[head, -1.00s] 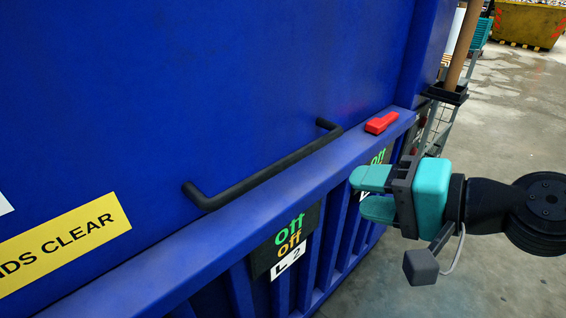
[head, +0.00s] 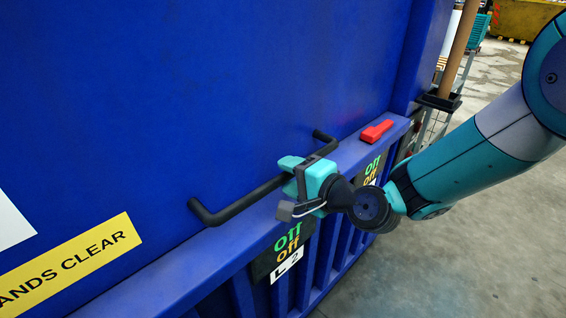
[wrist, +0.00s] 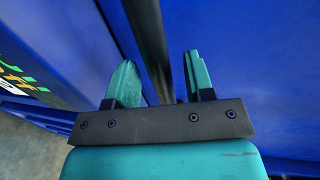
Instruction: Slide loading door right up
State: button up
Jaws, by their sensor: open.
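The loading door (head: 200,80) is a large blue panel with a long black bar handle (head: 235,207) low on its face, just above a blue ledge. My gripper (head: 287,172) is at the right-hand part of the handle. In the wrist view, the two teal fingers of my gripper (wrist: 158,82) stand apart, with the black handle (wrist: 150,40) running between them. The fingers look open around the bar, with a gap on the left side. In the head view, the gripper hides part of the handle.
A red latch-like piece (head: 377,131) lies on the blue ledge (head: 345,155) right of the handle. Signs reading off (head: 287,245) hang below the ledge. A yellow warning label (head: 70,260) is at lower left. A brown pole (head: 458,50) stands at right, beside open concrete floor.

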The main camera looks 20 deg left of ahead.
jog(key=shift+x, duration=1.4)
grip_shut()
